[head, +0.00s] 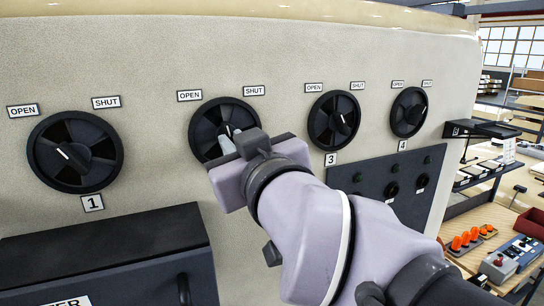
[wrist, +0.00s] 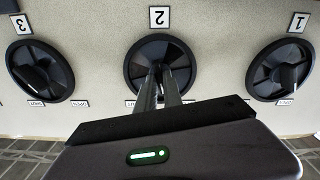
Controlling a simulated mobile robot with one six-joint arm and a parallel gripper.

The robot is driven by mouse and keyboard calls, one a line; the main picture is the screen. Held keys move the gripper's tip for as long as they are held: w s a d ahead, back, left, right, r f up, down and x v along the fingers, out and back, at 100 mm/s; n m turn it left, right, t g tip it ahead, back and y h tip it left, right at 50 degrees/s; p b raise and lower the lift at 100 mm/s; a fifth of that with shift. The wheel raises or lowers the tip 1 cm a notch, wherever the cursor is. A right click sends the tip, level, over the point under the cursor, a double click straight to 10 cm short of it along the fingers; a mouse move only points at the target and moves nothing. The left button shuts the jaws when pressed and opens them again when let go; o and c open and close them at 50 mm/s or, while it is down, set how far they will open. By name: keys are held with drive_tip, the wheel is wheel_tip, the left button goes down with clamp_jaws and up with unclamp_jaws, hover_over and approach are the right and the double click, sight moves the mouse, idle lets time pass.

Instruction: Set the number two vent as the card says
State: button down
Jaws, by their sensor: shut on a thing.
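The number two vent (head: 205,136) is a round black dial on the cream wall, with an OPEN label (head: 189,95) at its upper left and a SHUT label (head: 254,91) at its upper right. Its centre knob shows a white mark, partly hidden, so its exact setting is hard to tell. My gripper (head: 229,144) is shut on this knob, coming from the lower right. In the wrist view, which is upside down, both fingers (wrist: 161,80) meet the middle of the dial under the 2 plate (wrist: 159,19). I do not see the card.
Vent 1 (head: 75,152) has its mark toward OPEN. Vent 3 (head: 334,121) and vent 4 (head: 408,112) stand to the right. A dark box (head: 105,245) juts out at lower left. A dark control panel (head: 385,180) lies below vents 3 and 4, and a workbench (head: 480,250) stands beyond.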

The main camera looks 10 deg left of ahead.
drive_tip(key=shift+m+b, duration=1.2)
drive_tip(key=shift+m, duration=2.9)
drive_tip(key=c, duration=1.5)
unclamp_jaws()
drive_tip(key=shift+w+a, duration=0.15)
